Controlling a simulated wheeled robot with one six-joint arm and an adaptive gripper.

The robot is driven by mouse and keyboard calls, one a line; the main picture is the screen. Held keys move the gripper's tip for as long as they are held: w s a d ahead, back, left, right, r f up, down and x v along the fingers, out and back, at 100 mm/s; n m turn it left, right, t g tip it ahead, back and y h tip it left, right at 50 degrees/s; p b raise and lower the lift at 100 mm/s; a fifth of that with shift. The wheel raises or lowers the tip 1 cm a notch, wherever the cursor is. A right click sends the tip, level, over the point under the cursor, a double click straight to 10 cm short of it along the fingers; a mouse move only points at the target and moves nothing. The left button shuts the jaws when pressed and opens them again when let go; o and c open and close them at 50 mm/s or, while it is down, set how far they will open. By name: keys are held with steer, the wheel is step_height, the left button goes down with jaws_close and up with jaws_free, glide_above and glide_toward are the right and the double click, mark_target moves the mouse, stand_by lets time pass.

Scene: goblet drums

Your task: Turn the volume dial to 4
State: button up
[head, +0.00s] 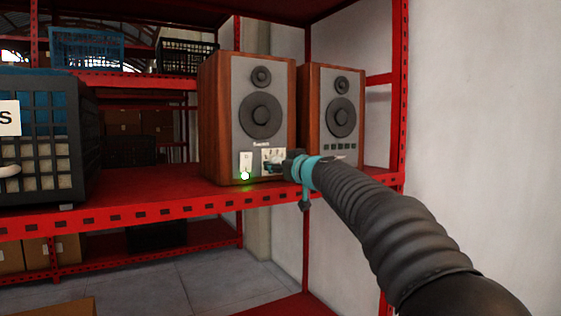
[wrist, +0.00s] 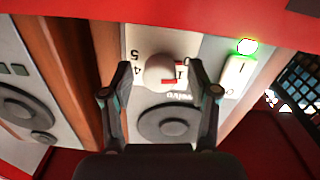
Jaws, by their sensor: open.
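Red marks show at the knob's right side by the 1; the exact pointer position is hard to read. My gripper (wrist: 158,80) is open, with one finger on each side of the dial and visible gaps between. In the head view my gripper (head: 281,164) is at the speaker's lower panel and hides most of the dial.
A white rocker switch (wrist: 236,74) and a lit green lamp (wrist: 246,46) are close beside the dial. A second speaker (head: 340,105) stands to the right. Both stand on a red shelf (head: 150,195). A dark crate (head: 85,140) is at the left.

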jaws_close()
